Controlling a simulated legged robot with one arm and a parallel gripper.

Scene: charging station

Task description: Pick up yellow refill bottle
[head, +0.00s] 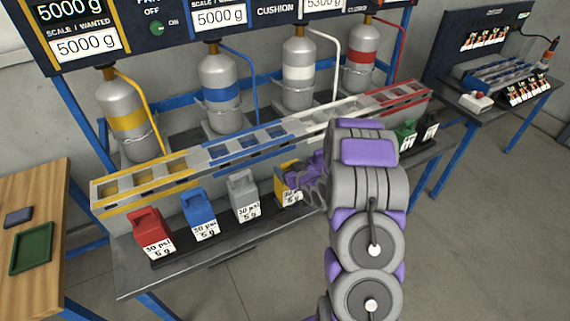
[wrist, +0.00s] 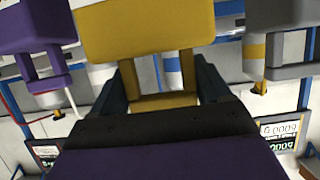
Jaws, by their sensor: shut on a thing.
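The yellow refill bottle (head: 283,173) is in the row of small bottles at the front of the bench, right of the grey one, with a white label on its front. My gripper (head: 299,176) is at its top, partly covering it. In the wrist view the yellow bottle (wrist: 145,32) fills the top middle, and my gripper (wrist: 166,85) is shut on its handle, one dark finger on each side. I cannot tell whether its base is off the bench.
Grey (head: 243,194), blue (head: 199,213) and red (head: 152,230) bottles stand to the left. A purple bottle (wrist: 35,25) is close beside the yellow one in the wrist view. Green (head: 405,135) and black bottles stand right of my arm. A slotted rack (head: 225,150) runs behind the row.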

